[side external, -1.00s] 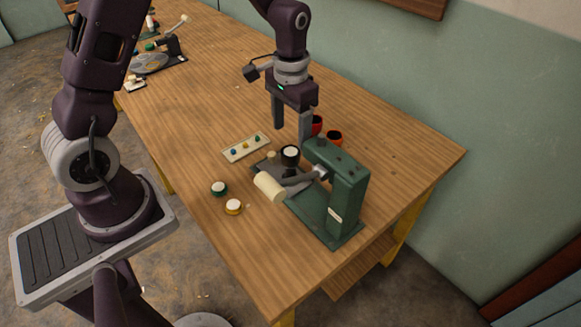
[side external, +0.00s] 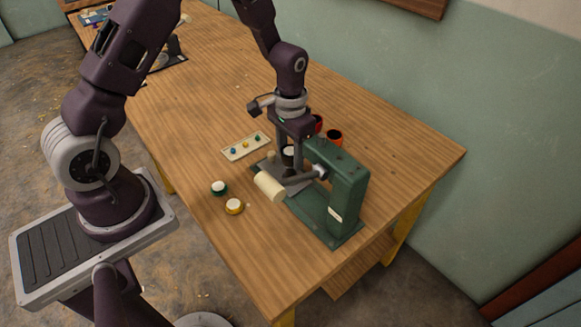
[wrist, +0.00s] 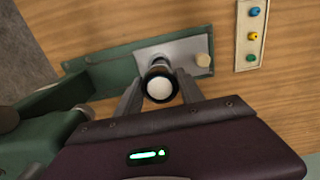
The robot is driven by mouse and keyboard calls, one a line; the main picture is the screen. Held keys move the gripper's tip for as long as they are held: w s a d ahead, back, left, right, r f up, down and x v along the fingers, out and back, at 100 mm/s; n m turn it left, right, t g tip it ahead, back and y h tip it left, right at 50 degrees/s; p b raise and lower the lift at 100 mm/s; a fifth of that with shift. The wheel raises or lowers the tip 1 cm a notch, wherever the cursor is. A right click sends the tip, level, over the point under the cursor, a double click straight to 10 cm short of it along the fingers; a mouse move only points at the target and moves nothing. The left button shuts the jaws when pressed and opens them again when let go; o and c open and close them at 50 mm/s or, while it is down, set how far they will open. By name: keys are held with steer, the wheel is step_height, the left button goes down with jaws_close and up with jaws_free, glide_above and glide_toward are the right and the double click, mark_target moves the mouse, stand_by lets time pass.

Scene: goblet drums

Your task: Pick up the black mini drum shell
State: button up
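The black mini drum shell (side external: 288,160) stands upright on the grey plate of a green press. It has a white round top, which shows in the wrist view (wrist: 160,89). My gripper (wrist: 158,84) is lowered over it, with one finger on each side of the shell in the wrist view. The fingers look open, with a narrow gap beside the shell; contact is not visible. In the side view my gripper (side external: 294,158) partly hides the shell.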

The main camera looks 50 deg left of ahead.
jaws_close()
